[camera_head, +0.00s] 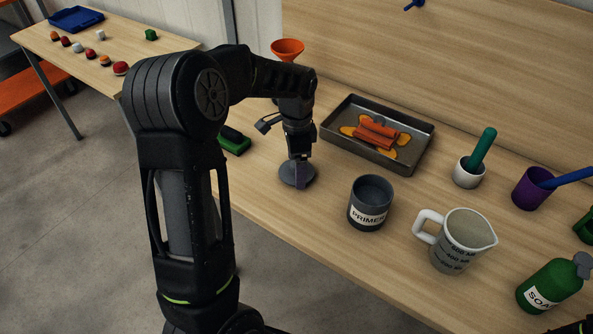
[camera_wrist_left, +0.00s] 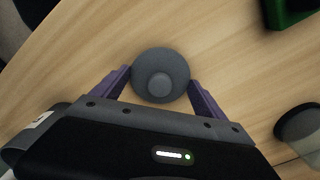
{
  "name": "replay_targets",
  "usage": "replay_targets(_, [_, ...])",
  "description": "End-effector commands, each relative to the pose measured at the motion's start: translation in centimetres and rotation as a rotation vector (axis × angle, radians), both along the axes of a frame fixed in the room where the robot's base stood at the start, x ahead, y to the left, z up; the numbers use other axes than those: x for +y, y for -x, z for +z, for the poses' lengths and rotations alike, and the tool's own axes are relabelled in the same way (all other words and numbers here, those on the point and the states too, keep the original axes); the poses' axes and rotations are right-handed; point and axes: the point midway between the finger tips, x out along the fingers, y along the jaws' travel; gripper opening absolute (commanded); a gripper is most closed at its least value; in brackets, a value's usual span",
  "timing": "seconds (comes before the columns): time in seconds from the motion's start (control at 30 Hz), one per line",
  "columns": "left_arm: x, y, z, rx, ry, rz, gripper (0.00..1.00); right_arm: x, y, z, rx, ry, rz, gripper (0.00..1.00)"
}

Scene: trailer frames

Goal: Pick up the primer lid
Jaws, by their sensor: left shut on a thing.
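The primer lid is a dark grey round disc with a raised knob, near the front edge of the workbench, left of the primer can, in the head view (camera_head: 291,174). It also shows in the left wrist view (camera_wrist_left: 161,62) between the two purple fingers. My left gripper (camera_head: 299,178) points down and is shut on the lid; its fingers are on either side in the left wrist view (camera_wrist_left: 160,80). I cannot tell whether the lid is clear of the bench. The grey primer can (camera_head: 368,216) stands upright and uncovered.
A metal tray (camera_head: 424,150) with orange pieces lies behind the can. A measuring jug (camera_head: 463,240), a green soap bottle (camera_head: 553,285), a white cup (camera_head: 467,173) and a purple cup (camera_head: 529,190) stand to the right. A green object (camera_head: 234,141) and an orange funnel (camera_head: 287,49) are farther left.

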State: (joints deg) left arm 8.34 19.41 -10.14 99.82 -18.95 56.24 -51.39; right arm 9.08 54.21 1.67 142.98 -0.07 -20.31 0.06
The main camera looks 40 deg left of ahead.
Motion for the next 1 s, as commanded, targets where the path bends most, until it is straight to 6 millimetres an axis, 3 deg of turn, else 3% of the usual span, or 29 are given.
replay_targets(0.43, [0.0, 0.0, 0.0, 0.000, 0.000, 0.000, 0.38, 0.0, 0.0, 0.0, 0.000, 0.000, 0.000, 0.45])
replay_targets(0.77, [0.0, -0.1, 1.1, -0.004, -0.001, 0.000, 0.37, 0.0, 0.0, -0.2, 0.000, 0.000, 0.000, 0.45])
replay_targets(1.0, [0.0, -0.1, 5.4, -0.006, -0.001, 0.000, 0.37, 0.0, 0.0, -0.6, 0.000, 0.000, 0.000, 0.45])
